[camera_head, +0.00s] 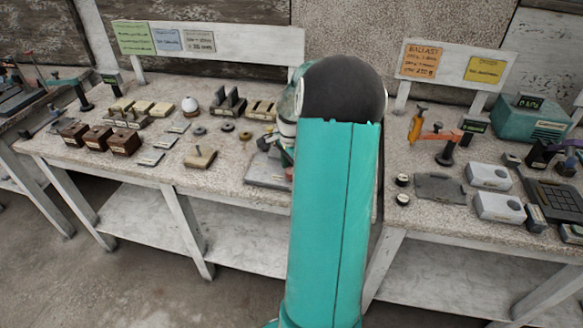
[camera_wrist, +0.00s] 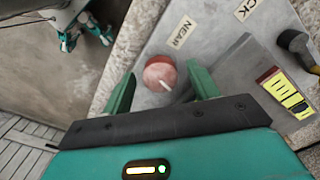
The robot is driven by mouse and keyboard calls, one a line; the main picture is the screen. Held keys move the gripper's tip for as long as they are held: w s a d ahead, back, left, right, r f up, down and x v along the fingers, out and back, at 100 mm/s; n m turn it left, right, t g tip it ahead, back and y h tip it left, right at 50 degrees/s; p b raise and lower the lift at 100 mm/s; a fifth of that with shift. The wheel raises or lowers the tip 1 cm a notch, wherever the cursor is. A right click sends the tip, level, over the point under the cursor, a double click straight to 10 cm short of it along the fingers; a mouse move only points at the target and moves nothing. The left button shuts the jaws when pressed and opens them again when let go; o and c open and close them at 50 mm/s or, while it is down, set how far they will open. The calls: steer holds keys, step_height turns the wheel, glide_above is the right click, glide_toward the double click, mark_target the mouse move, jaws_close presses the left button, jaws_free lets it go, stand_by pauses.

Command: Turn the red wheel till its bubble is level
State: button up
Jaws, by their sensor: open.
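The red wheel (camera_wrist: 158,70) is a small round knob with a white mark, on a grey metal plate (camera_wrist: 222,30) in the wrist view. My gripper (camera_wrist: 161,72) is open, with one green finger on each side of the wheel and a visible gap on both sides. I cannot tell whether the fingertips are down at its height. A yellow-green bubble vial (camera_wrist: 287,95) with dark lines lies at the plate's right; its bubble is too small to read. In the head view my arm hides the wheel and most of the plate (camera_head: 266,172).
In the wrist view a "NEAR" label (camera_wrist: 181,31) lies beside the wheel, and a dark knob (camera_wrist: 295,42) stands at the right. In the head view the left table (camera_head: 225,178) holds several blocks and discs, and the right table holds an orange-armed device (camera_head: 440,136) and grey boxes (camera_head: 488,176).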

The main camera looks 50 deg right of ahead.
steer(key=shift+c, duration=0.2)
steer(key=c, duration=0.9)
steer(key=shift+c, duration=0.2)
steer(key=shift+n, duration=0.5)
